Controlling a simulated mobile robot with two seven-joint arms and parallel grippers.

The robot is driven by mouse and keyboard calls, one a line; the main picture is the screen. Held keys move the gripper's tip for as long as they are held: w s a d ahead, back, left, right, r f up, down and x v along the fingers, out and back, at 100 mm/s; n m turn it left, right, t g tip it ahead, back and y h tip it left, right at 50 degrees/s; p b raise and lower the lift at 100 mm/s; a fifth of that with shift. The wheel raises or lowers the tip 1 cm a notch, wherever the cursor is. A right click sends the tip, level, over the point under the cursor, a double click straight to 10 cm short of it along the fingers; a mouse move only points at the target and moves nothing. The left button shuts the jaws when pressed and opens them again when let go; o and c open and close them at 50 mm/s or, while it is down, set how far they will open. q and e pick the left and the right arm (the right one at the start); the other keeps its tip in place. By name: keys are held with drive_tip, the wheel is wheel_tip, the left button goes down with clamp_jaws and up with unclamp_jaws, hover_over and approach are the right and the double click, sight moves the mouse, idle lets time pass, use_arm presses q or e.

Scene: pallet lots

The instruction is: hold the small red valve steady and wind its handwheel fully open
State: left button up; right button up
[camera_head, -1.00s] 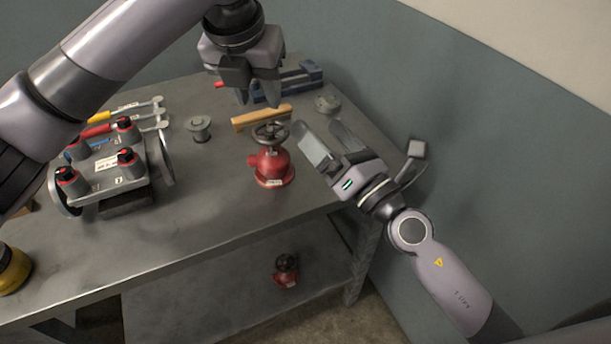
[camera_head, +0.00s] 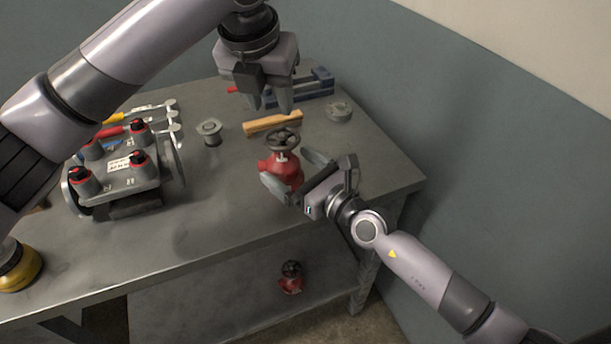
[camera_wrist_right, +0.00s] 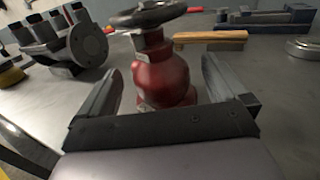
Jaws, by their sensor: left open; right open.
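The small red valve (camera_head: 281,168) stands upright on the metal bench, with its dark handwheel (camera_head: 283,140) on top. My right gripper (camera_head: 293,170) is open low at the valve's near right side, its fingers on either side of the red body. In the right wrist view the valve body (camera_wrist_right: 163,78) shows between the two spread fingers, with gaps visible, and the handwheel (camera_wrist_right: 148,13) is above them. My left gripper (camera_head: 270,105) is open and empty, pointing down above the bench, behind and higher than the handwheel. The valve's lower front is partly hidden by my right gripper.
A grey manifold with red-ringed knobs (camera_head: 118,168) stands at the left. Another red valve (camera_head: 291,280) sits on the lower shelf.

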drive_tip(key=shift+w+a, duration=0.4)
drive_tip(key=shift+w, duration=0.1)
